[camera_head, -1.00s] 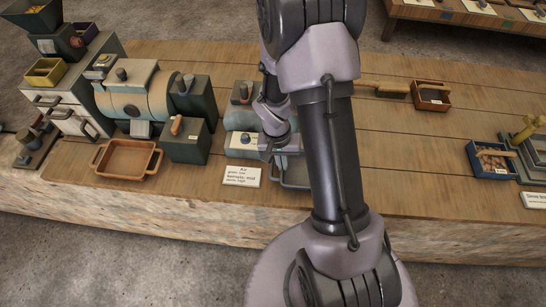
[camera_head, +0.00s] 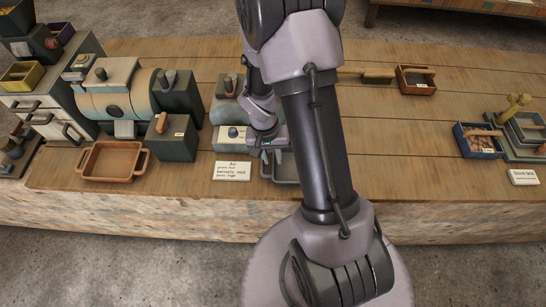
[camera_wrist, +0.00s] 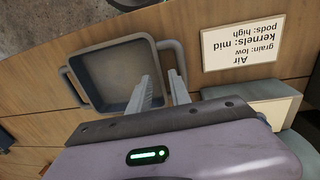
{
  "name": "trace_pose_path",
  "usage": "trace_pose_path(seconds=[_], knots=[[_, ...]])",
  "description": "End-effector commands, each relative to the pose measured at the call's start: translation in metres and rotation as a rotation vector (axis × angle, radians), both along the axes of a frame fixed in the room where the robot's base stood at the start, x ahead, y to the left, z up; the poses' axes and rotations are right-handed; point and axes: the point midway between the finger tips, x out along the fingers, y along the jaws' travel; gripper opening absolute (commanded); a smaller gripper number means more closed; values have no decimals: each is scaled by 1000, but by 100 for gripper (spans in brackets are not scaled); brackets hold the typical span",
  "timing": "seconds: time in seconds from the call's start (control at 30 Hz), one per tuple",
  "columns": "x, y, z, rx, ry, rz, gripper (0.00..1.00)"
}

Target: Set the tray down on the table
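The grey tray (camera_wrist: 110,72) has a loop handle at each side. In the wrist view it is upper left, with its inside empty. In the head view the tray (camera_head: 287,170) sits at the table's front edge, partly hidden behind my arm, and looks flat on the wood. My gripper (camera_wrist: 160,78) is at the tray's right side. Its two fingers stand apart, one over the tray's inside and the other across the handle side, with a visible gap between them. In the head view my gripper (camera_head: 266,150) is just above the tray. The table (camera_head: 408,165) is wooden.
A white card (camera_head: 232,171) lies left of the tray. A dispenser (camera_head: 232,138) stands behind it. An orange tray (camera_head: 112,160) and a drum machine (camera_head: 122,95) are at left. Dark blue and red boxes are at right. The table right of my arm is mostly clear.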

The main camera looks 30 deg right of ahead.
Motion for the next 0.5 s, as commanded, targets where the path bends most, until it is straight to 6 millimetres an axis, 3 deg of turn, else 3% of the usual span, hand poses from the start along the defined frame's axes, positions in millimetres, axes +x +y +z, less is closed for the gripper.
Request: trace_pose_path(seconds=[0.03,0.2,0.5], knots=[[2,1,20,-1,-5,1,24],[5,6,70,0,-4,1,24],[9,14,120,2,-23,3,24]])
